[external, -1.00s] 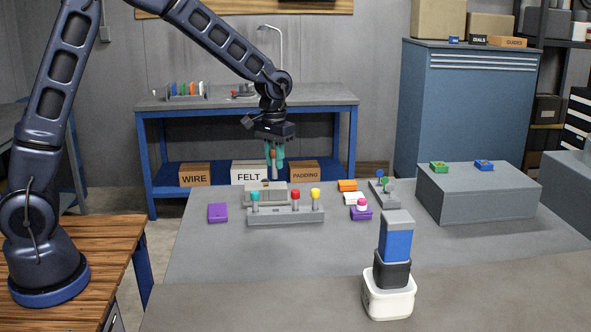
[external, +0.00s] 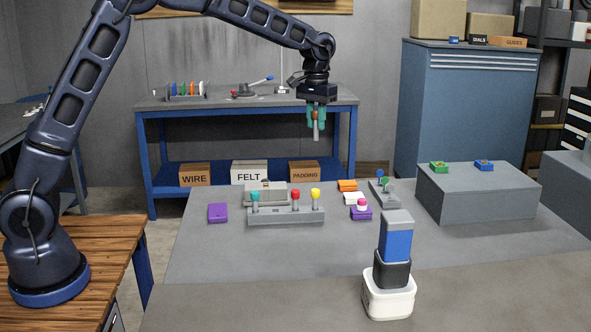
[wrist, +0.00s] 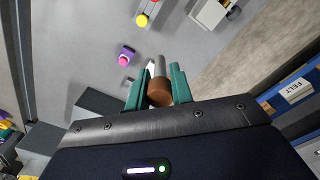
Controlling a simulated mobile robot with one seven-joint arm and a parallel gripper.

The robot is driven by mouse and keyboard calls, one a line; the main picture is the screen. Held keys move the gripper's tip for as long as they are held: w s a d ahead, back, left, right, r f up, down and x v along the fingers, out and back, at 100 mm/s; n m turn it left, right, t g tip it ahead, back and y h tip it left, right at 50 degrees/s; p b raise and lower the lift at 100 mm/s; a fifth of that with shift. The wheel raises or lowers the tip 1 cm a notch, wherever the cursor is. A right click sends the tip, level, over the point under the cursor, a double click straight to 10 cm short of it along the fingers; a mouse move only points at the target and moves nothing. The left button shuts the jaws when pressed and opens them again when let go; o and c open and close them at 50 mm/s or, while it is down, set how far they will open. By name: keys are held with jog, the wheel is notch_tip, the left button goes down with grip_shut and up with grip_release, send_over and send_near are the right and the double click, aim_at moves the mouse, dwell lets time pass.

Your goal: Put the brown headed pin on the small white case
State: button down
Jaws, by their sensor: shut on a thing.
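My gripper (external: 316,112) is shut on the brown headed pin (external: 316,132) and holds it upright, high above the grey table. In the wrist view, the brown head (wrist: 160,93) sits between the teal fingers of my gripper (wrist: 160,82), with the grey shaft extending past them. The small white case (external: 354,198) lies on the table, below and to the right of my gripper in the external view. It is between an orange case and a purple case. In the wrist view, a bit of white (wrist: 151,68) shows beside the shaft, mostly hidden by finger and pin.
A purple case (external: 361,215) bearing a pink-headed pin stands just in front of the white case. The orange case (external: 347,185) is behind it. A grey rack (external: 285,216) with teal, red and yellow pins stands left. A grey holder (external: 384,198) with blue and green pins stands right.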

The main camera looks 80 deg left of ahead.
send_over(354, 195)
notch_tip(354, 195, down, 20)
dwell(0.9)
jog(key=shift+f, duration=0.15)
jog(key=c, duration=1.2)
grip_release()
jog(key=shift+c, duration=0.2)
